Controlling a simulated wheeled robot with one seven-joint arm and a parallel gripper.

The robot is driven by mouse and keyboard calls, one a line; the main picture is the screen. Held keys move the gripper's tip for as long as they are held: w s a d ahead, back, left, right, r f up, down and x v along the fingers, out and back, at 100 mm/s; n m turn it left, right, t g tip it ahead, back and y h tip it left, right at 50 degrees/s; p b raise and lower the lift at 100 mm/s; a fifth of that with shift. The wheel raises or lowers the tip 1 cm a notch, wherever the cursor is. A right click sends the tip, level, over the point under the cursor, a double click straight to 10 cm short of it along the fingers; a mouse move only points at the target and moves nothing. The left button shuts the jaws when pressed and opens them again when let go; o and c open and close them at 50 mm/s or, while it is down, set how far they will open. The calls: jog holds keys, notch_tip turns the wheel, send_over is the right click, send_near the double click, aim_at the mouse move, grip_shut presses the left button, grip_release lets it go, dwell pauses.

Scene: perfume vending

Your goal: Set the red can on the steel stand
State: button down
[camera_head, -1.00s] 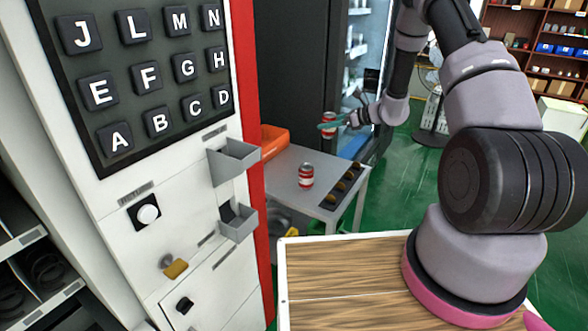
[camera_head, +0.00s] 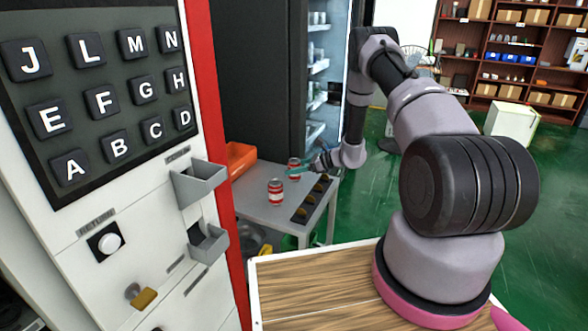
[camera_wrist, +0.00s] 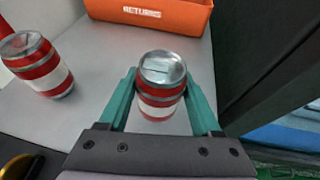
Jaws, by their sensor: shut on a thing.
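A red and white can (camera_head: 294,168) is upright between the teal fingers of my gripper (camera_head: 299,171), over the far right part of the grey steel stand (camera_head: 250,204). In the wrist view the fingers close on the held can (camera_wrist: 161,85) from both sides. I cannot tell whether its base touches the top. A second, similar can (camera_head: 275,192) stands on the stand, nearer and to the left. It also shows at the left of the wrist view (camera_wrist: 38,66).
An orange bin marked RETURNS (camera_head: 240,159) sits at the stand's back left. A black strip with several small brown items (camera_head: 312,199) lies along the right edge. The vending machine (camera_head: 95,240) stands at the left. A glass-door fridge (camera_head: 318,80) is behind.

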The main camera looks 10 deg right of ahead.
jog(key=shift+f, duration=0.1)
jog(key=shift+c, duration=0.4)
grip_release()
